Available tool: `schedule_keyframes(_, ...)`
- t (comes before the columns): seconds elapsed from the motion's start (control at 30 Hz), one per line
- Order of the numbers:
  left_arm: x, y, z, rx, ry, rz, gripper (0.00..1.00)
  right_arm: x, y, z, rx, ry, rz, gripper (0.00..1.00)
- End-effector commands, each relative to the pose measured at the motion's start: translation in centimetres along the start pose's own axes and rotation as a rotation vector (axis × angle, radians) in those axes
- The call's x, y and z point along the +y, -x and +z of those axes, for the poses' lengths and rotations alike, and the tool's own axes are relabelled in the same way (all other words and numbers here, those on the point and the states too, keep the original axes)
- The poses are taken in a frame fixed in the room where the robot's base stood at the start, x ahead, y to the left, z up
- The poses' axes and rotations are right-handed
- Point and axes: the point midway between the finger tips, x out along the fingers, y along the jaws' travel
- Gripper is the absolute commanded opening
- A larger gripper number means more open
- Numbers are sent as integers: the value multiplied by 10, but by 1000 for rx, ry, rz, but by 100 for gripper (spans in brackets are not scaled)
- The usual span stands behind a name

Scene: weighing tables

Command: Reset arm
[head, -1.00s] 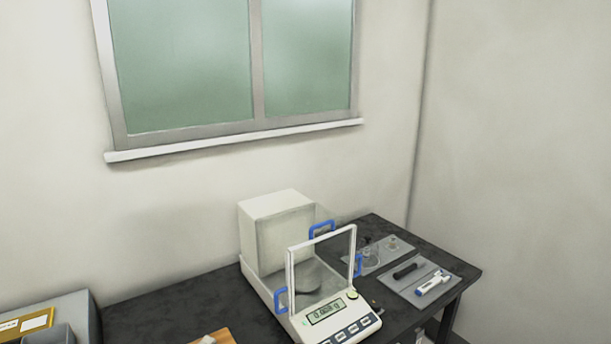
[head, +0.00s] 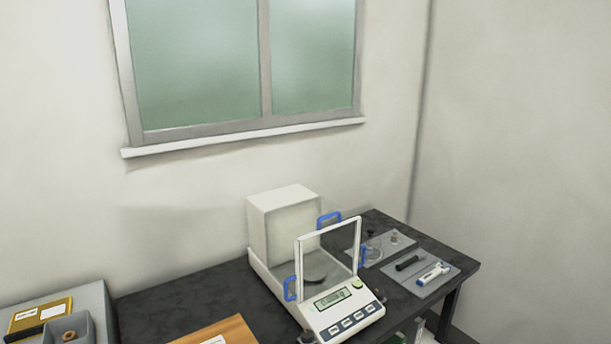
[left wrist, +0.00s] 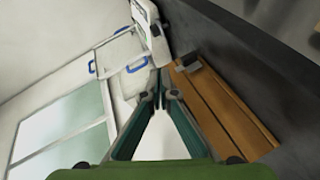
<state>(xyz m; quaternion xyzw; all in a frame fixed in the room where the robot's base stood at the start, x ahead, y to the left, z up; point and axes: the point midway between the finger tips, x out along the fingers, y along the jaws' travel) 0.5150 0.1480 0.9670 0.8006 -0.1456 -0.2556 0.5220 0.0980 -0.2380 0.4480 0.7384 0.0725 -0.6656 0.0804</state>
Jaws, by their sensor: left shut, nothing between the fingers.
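My left gripper (left wrist: 160,78) shows in the left wrist view, with its two dark green fingers meeting at the tips. It is shut and empty. The white balance (head: 340,318) stands on the black table (head: 190,293) in the head view, with blue handles and a clear shield. Its display is lit, but I cannot read it surely. The balance also shows tilted at the top of the left wrist view (left wrist: 152,35), beyond the fingertips. My right gripper is in neither view.
A wooden board (head: 235,330) lies left of the balance. A grey tray (head: 93,298) with a yellow-brown box (head: 40,318) is at the far left. Right of the balance, a grey mat (head: 440,287) holds a dark tool and a white-blue one. Behind are a wall and window.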

Motion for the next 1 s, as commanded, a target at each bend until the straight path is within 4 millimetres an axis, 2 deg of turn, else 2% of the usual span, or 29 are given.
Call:
schedule_keyframes(0.17, -19, 13, 46, -90, -215, -142, 0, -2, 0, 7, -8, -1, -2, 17)
schedule_keyframes(0.3, -47, 43, 80, -204, -464, -328, 0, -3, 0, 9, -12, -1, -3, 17)
schedule_keyframes(0.4, -68, 71, 94, -291, -607, -460, 0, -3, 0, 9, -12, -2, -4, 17)
schedule_keyframes(0.6, -95, 125, 106, -442, -768, -652, 0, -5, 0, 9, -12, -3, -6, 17)
schedule_keyframes(0.9, -117, 202, 119, -657, -863, -857, 0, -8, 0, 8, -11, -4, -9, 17)
schedule_keyframes(1.0, -140, 190, 125, -672, -864, -861, 0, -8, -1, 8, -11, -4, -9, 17)
